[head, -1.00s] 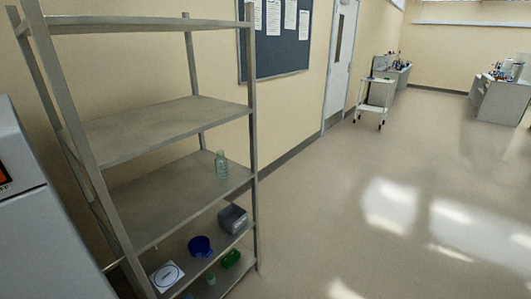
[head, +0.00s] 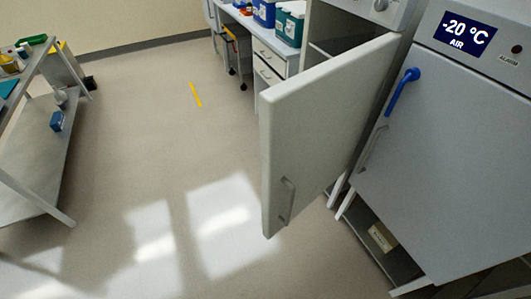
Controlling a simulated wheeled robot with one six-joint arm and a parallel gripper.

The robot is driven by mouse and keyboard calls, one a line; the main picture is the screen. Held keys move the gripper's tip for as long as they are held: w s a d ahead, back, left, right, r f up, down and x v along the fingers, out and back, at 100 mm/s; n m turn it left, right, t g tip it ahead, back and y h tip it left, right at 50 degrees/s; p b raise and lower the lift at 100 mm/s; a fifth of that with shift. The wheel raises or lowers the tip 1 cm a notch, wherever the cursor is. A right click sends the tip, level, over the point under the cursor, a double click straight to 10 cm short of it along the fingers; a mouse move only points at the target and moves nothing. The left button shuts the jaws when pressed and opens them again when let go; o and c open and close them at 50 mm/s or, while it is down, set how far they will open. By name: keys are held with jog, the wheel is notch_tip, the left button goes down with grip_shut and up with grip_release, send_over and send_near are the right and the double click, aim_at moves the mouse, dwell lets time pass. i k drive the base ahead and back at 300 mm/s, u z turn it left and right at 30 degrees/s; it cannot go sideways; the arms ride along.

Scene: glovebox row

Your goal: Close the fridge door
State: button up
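In the head view, a light grey door (head: 325,125) stands wide open right of centre. It swings out from a white appliance (head: 385,12) behind it, whose dark inside shows in part above the door. The door has a metal bar handle (head: 287,201) low near its free edge. I cannot tell from a label whether this appliance is the fridge. My gripper is not in view.
A grey freezer (head: 455,160) reading -20 °C, with a blue lever, stands shut at the right. A bench (head: 275,68) with blue and teal boxes is behind the door. A metal shelf cart (head: 40,150) is at the left. The floor (head: 150,170) between is clear.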

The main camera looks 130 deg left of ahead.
aim_at(313, 122)
jog(key=u, duration=3.6)
jog(key=i, duration=1)
jog(key=z, duration=0.8)
jog(key=k, duration=0.95)
jog(key=u, duration=0.95)
jog(key=i, duration=0.5)
jog(key=z, duration=0.1)
